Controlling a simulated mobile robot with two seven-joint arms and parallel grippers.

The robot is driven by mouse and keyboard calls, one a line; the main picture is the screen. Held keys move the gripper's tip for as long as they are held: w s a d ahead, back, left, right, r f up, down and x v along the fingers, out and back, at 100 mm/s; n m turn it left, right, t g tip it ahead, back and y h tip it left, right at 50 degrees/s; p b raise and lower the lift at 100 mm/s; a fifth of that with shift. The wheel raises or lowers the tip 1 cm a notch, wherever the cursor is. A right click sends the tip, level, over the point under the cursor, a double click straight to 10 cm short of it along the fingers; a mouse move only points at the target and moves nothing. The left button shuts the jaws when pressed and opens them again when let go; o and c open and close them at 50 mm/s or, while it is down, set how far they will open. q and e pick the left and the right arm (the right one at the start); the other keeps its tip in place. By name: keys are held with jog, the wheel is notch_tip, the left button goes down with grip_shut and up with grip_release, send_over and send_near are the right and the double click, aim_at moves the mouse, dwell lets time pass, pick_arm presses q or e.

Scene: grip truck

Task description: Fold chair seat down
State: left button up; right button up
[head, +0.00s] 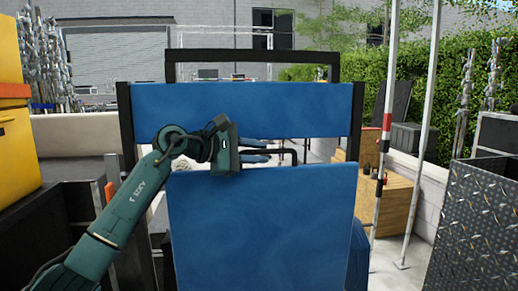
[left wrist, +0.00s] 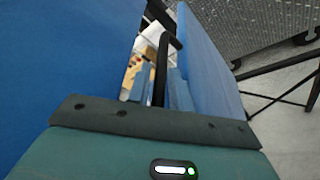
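The folding chair has a blue backrest (head: 240,108) stretched between dark posts. Its blue seat (head: 262,225) stands upright in front, below the backrest. My left gripper (head: 268,151) is at the gap between the backrest's lower edge and the seat's top edge, fingers pointing right. In the left wrist view its two fingers (left wrist: 160,88) are apart, with blue panels on both sides and a dark bar running between or behind them. I cannot tell whether the fingers touch the chair. My right gripper is in neither view.
A diamond-plate metal box (head: 478,220) stands at the right. A wooden crate (head: 392,205) and striped poles stand behind it. A yellow case (head: 10,135) and dark boxes are at the left. A hedge and a wall close off the back.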

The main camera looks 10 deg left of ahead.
pick_arm(q)
jog(key=shift+w+d+f, duration=0.1)
jog(key=shift+w+d, duration=0.15)
jog(key=shift+d, duration=0.05)
jog(key=shift+c, duration=0.2)
grip_shut()
